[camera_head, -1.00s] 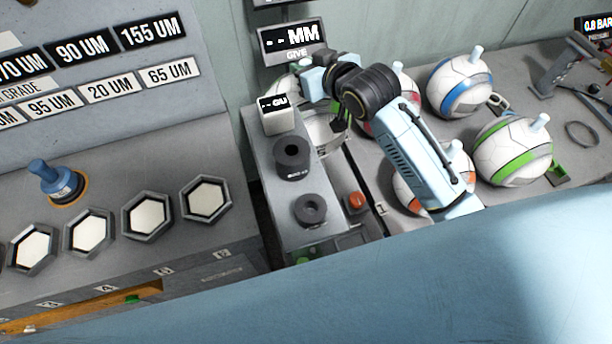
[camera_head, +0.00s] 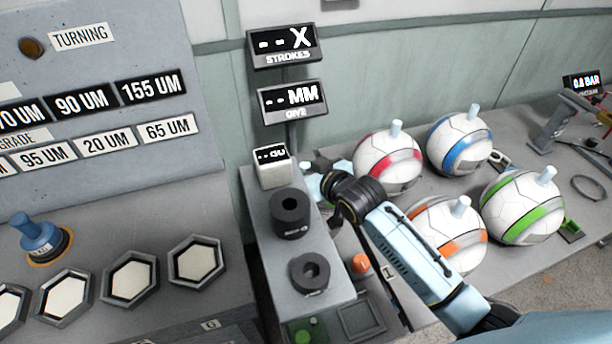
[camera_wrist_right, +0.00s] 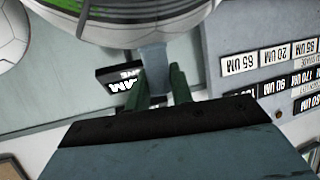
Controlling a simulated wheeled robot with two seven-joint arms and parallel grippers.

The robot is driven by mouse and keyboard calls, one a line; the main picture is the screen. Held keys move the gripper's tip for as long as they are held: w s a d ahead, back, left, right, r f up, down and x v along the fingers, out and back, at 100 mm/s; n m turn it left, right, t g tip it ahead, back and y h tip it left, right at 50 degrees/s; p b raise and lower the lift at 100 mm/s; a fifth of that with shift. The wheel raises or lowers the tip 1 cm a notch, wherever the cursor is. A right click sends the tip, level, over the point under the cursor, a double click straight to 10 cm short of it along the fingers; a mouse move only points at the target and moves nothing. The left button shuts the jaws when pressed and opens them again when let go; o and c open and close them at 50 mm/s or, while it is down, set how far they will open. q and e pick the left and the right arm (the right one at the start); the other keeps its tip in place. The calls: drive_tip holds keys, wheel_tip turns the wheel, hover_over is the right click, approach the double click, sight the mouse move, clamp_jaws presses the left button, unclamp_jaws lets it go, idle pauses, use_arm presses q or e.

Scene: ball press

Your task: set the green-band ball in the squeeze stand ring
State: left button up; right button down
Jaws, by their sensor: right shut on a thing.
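My right gripper (camera_head: 318,186) is at the far right side of the grey stand unit (camera_head: 262,225), mostly hidden by its own wrist. In the right wrist view its fingers (camera_wrist_right: 158,88) are shut on a pale peg (camera_wrist_right: 152,58). The peg joins a large rounded white ball (camera_wrist_right: 130,22) with a green band at the top left edge, cut off by the frame. A green-band ball (camera_head: 522,207) also stands on the bench at the right, peg up. The stand ring is hidden behind my gripper, so I cannot tell whether the held ball touches it. My left gripper is not in view.
Red-band (camera_head: 388,165), blue-band (camera_head: 460,145) and orange-band (camera_head: 447,232) balls stand on the bench right of my gripper. Two dark round weights (camera_head: 291,214) and a small white display box (camera_head: 272,167) sit on the stand unit. The GIVE display (camera_head: 292,101) stands behind.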

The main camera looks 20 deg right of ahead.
drive_tip(key=shift+f, duration=0.75)
drive_tip(key=shift+f, duration=0.25)
drive_tip(key=c, duration=1.2)
unclamp_jaws()
drive_tip(key=shift+f, duration=0.1)
drive_tip(key=shift+c, duration=0.2)
drive_tip(key=shift+s+r, duration=0.1)
drive_tip(key=shift+r, duration=0.25)
drive_tip(key=v, duration=1.1)
drive_tip(key=shift+s+p, duration=0.35)
drive_tip(key=shift+p, duration=0.05)
drive_tip(key=shift+d, duration=0.1)
